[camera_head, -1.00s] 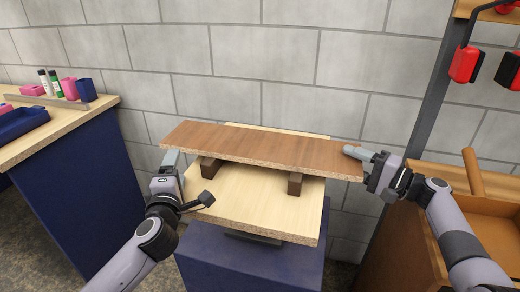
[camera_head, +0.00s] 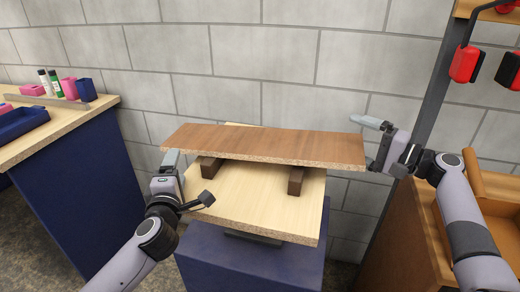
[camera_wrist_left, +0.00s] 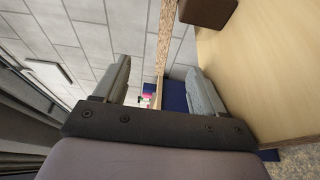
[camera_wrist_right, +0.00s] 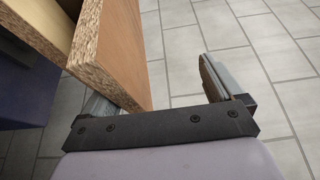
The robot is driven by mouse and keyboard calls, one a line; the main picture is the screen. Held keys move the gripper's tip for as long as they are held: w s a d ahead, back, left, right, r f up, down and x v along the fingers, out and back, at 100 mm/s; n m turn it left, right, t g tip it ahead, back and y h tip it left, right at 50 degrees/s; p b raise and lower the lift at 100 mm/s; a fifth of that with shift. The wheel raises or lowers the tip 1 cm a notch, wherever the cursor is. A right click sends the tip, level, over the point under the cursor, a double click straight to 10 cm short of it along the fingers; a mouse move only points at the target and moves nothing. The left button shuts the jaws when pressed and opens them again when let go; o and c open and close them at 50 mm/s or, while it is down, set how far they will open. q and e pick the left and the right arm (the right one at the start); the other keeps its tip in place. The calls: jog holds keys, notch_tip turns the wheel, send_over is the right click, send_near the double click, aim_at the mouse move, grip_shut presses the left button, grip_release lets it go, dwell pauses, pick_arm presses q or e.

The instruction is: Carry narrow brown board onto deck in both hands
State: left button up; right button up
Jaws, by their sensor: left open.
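The narrow brown board (camera_head: 265,146) lies across two dark brown blocks (camera_head: 211,167) (camera_head: 295,180) above the pale wooden deck (camera_head: 255,200). My left gripper (camera_head: 172,166) is at the board's left end. In the left wrist view its fingers are apart (camera_wrist_left: 160,90), with the board's edge (camera_wrist_left: 168,35) showing between and beyond them. My right gripper (camera_head: 371,145) is at the board's right end with its fingers apart. In the right wrist view the board's end (camera_wrist_right: 112,55) reaches between the open fingers (camera_wrist_right: 165,95), closer to the left finger.
The deck sits on a blue pedestal (camera_head: 250,265) before a grey block wall (camera_head: 300,60). A bench (camera_head: 65,125) with a blue tray and small items stands at the left. A brown wooden unit (camera_head: 425,235) and dark post (camera_head: 420,100) stand close to my right arm.

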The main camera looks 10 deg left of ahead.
jog(key=shift+r, duration=1.9)
jog(key=shift+d, duration=0.1)
